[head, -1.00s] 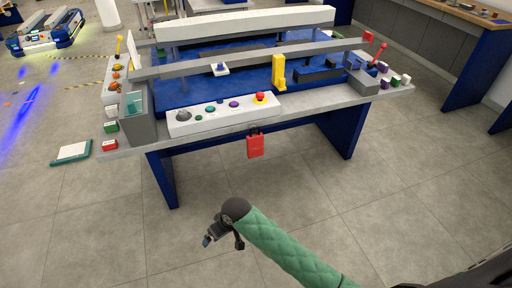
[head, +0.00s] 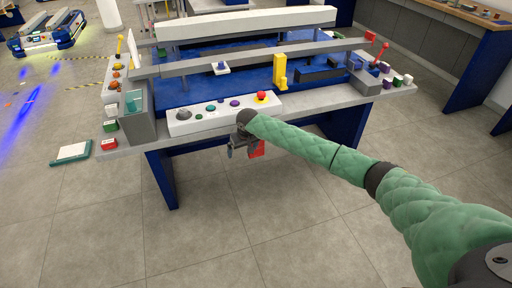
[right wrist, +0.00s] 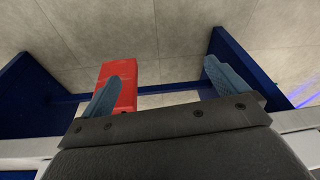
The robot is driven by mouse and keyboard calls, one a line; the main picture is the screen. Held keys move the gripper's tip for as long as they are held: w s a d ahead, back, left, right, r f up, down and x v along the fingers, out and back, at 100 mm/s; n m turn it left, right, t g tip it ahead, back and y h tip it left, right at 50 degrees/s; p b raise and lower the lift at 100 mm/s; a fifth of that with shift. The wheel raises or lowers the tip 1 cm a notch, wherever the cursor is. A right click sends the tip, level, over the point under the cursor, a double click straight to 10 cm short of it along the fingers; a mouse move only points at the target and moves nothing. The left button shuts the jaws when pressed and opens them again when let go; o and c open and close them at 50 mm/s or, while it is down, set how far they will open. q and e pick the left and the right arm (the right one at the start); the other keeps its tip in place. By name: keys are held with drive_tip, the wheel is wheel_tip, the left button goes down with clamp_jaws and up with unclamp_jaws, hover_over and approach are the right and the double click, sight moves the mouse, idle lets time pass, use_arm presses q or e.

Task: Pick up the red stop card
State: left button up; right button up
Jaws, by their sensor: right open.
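The red stop card (head: 258,149) hangs at the front edge of the workbench (head: 320,109). In the head view my right gripper (head: 240,152) is in front of the bench edge, just left of the card, and it hides part of the card. In the right wrist view the card (right wrist: 118,72) shows beyond the left finger, which overlaps its lower part. The right gripper (right wrist: 162,80) is open there, with nothing between its fingers. The card's hanger is hidden. I cannot tell whether a finger touches the card. My left gripper is not in view.
A white panel with coloured buttons (head: 184,124) stands on the bench above the card. A grey box (head: 139,128) and small coloured blocks sit at the bench's left end. Blue bench legs (head: 161,178) stand on both sides. The floor in front is clear.

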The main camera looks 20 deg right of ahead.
drive_tip(key=shift+m+h, duration=0.3)
drive_tip(key=shift+m, duration=0.6)
drive_tip(key=w+d+r, duration=0.1)
drive_tip(key=w+d, duration=0.1)
drive_tip(key=w+d+r, duration=0.2)
drive_tip(key=d, duration=0.1)
drive_tip(key=w+d+r, duration=0.2)
drive_tip(key=w+d, duration=0.1)
drive_tip(key=shift+d+r, duration=0.2)
drive_tip(key=shift+r, duration=0.05)
drive_tip(key=shift+w+d+f, duration=0.1)
drive_tip(key=shift+w+d, duration=0.05)
drive_tip(key=shift+x, duration=1.15)
drive_tip(key=p+x, duration=0.1)
drive_tip(key=x, duration=0.3)
drive_tip(key=shift+f+t, duration=0.3)
drive_tip(key=shift+f, duration=0.3)
drive_tip(key=c, duration=1.3)
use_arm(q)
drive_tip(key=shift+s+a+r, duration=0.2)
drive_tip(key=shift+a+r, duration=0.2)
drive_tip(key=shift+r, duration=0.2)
use_arm(e)
drive_tip(key=shift+c, duration=0.2)
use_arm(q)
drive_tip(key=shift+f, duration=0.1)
use_arm(e)
drive_tip(key=shift+r, duration=0.15)
